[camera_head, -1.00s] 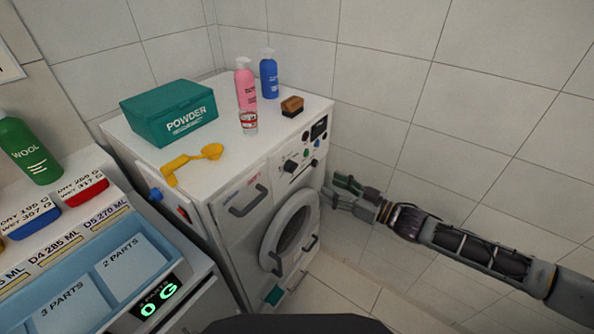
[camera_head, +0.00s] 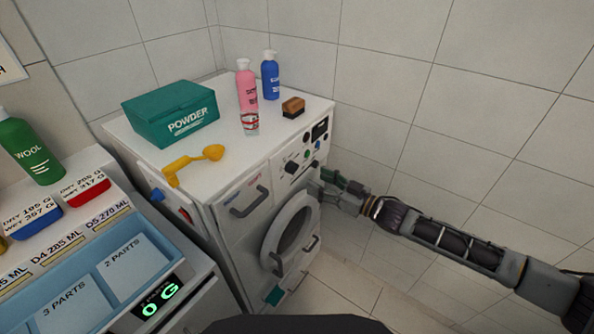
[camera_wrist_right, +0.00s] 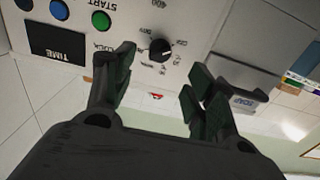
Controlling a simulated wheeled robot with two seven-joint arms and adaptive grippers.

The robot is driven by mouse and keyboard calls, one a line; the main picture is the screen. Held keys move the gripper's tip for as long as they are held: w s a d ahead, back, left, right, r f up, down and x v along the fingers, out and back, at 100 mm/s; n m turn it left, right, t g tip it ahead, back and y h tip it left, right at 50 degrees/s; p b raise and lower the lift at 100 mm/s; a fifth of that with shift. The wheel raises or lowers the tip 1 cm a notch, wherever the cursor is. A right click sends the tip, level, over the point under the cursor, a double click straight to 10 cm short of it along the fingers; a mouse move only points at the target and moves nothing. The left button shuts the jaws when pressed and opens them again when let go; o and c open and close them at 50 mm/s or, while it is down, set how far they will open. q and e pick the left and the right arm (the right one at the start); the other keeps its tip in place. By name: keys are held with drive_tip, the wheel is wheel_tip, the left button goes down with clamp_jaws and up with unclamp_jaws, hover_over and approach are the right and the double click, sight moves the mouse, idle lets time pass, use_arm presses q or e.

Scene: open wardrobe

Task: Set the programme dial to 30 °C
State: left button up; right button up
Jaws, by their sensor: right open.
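The washing machine (camera_head: 228,172) stands against the tiled wall, with its control panel facing right and front. A black dial (camera_head: 291,167) is on the panel; a black dial with a ring of small labels (camera_wrist_right: 160,50) shows in the right wrist view. The labels are too small to read surely, so I cannot tell its setting. My right gripper (camera_head: 322,187) is just off the panel's right side. In the wrist view its open, empty fingers (camera_wrist_right: 158,78) stand either side of the dial, apart from it. My left gripper is not in view.
Green (camera_wrist_right: 101,21) and blue (camera_wrist_right: 59,10) buttons and a dark display (camera_wrist_right: 56,43) lie beside the dial. A drawer handle (camera_head: 248,202) sits left on the panel. Right of the machine is free floor.

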sight(296, 170)
drive_tip(key=x, duration=0.3)
drive_tip(key=shift+a, duration=0.1)
drive_tip(key=shift+x, duration=0.8)
drive_tip(key=shift+w+a, duration=0.45)
drive_tip(key=shift+a, duration=0.1)
drive_tip(key=x, duration=0.2)
drive_tip(key=shift+w+a, duration=0.2)
drive_tip(key=shift+a, duration=0.05)
drive_tip(key=shift+c, duration=0.6)
drive_tip(key=c, duration=0.9)
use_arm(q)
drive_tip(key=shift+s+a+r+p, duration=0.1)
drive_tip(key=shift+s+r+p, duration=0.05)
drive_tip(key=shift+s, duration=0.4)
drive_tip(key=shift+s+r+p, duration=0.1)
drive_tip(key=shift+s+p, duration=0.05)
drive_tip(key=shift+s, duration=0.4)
use_arm(e)
drive_tip(key=shift+c, duration=0.2)
